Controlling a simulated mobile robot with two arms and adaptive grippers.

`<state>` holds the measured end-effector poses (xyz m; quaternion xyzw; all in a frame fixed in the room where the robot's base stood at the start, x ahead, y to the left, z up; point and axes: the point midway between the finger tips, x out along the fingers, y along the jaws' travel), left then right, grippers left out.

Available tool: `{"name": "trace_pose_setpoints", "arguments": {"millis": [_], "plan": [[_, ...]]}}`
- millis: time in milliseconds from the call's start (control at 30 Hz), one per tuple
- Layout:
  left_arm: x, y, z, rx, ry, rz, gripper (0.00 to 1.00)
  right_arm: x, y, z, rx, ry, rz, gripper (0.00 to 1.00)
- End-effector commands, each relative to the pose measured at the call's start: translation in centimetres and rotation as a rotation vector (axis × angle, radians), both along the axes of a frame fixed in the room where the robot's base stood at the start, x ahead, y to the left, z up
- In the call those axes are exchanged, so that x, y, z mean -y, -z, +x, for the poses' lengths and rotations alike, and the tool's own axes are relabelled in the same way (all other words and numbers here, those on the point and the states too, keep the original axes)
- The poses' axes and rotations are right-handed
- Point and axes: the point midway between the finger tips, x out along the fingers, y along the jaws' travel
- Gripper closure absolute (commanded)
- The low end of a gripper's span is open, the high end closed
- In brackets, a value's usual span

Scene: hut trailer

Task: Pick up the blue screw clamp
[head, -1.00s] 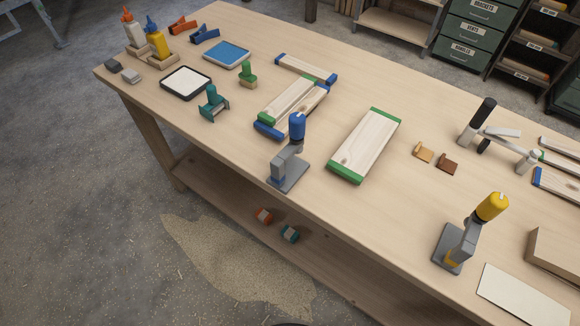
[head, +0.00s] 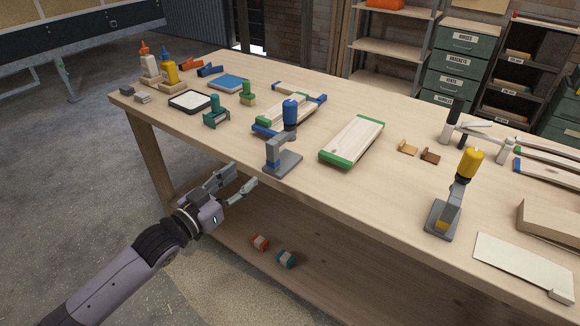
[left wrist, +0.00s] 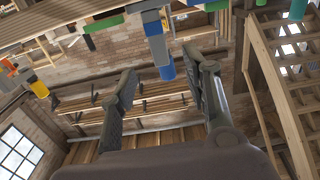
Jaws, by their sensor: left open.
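The blue screw clamp (head: 283,150), with a grey base and frame and a blue cylindrical handle on top, stands upright near the front edge of the workbench. My left gripper (head: 245,177) is open and empty, just off the bench's front edge, to the left of and below the clamp in the head view, apart from it. In the left wrist view, which looks upside down, the clamp (left wrist: 155,44) shows beyond and between the spread fingers, its blue handle pointing down. My right gripper is not in view.
The workbench (head: 395,182) has a green-ended board (head: 353,141) right of the clamp and blue- and green-ended pieces behind it. A yellow screw clamp (head: 455,195) stands farther right. A teal clamp (head: 216,111) stands to the left. A lower shelf (head: 325,285) runs underneath.

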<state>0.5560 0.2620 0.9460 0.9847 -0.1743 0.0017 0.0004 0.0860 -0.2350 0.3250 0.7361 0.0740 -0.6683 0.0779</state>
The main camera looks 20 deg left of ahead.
Motion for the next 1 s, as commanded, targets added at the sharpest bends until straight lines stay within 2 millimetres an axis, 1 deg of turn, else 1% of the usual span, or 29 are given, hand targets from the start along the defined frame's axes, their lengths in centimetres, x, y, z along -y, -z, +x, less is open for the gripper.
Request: {"name": "trace_pose_setpoints", "arguments": {"millis": [33, 200, 500, 633, 867, 1000], "plan": [[0.2, -0.2, 0.6, 0.003, -0.001, -0.001, 0.56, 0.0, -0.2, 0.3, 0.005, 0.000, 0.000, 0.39], [1.2, -0.4, 3.4, 0.004, -0.002, 0.000, 0.56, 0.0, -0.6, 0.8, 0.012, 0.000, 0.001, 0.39], [3.1, -0.3, 8.7, 0.001, -0.003, 0.001, 0.56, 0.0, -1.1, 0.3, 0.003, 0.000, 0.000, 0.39], [3.7, -0.2, 10.3, 0.000, -0.002, 0.001, 0.56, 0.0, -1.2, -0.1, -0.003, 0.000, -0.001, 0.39], [4.4, -0.3, 11.6, 0.000, -0.002, 0.001, 0.56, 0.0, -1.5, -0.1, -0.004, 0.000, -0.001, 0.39], [5.7, -0.8, 13.5, 0.000, -0.002, -0.001, 0.56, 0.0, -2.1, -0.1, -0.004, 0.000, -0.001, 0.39]]}}
